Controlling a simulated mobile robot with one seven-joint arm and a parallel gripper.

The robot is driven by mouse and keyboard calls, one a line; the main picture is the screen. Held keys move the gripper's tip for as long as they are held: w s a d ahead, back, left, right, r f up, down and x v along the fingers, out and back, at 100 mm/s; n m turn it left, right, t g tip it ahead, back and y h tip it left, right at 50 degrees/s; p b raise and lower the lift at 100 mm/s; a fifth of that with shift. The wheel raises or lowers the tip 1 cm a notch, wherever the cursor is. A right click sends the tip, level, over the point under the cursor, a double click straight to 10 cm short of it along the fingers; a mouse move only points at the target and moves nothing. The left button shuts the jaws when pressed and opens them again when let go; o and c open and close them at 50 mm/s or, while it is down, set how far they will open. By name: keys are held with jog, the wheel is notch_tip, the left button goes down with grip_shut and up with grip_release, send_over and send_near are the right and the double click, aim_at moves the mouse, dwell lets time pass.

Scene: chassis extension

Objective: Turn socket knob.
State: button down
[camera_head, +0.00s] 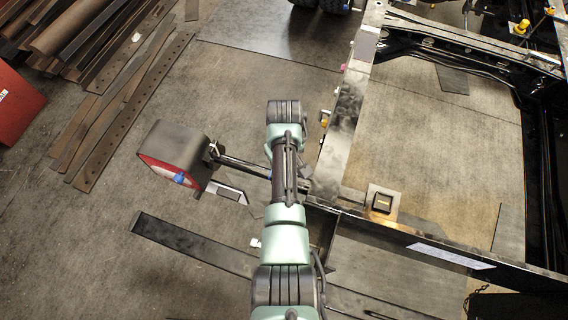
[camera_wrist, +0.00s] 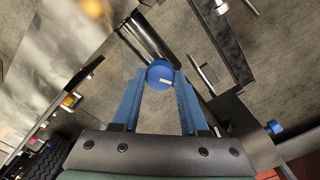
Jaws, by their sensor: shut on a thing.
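A round blue knob (camera_wrist: 159,74) with a short white mark on its face sits between my fingertips in the wrist view. My gripper (camera_wrist: 158,80) has two blue fingers, shut on this knob from its left and right sides. The white mark is slightly tilted. In the head view my arm covers the gripper and this knob, so neither can be seen there. A second blue knob (camera_head: 180,178) is on the red-rimmed face of a grey box at left; a blue knob (camera_wrist: 275,127) also shows at the right edge of the wrist view.
The grey box (camera_head: 176,148) stands left of my arm, joined by a dark bar. The black chassis frame (camera_head: 440,252) runs to the right. Metal strips (camera_head: 128,115) lie on the floor at upper left. The concrete floor (camera_head: 90,250) at lower left is clear.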

jog(key=shift+n, duration=1.2)
jog(key=shift+c, duration=2.2)
grip_release()
jog(key=shift+r, duration=0.1)
notch_tip(320, 180, up, 13)
jog(key=b, duration=0.2)
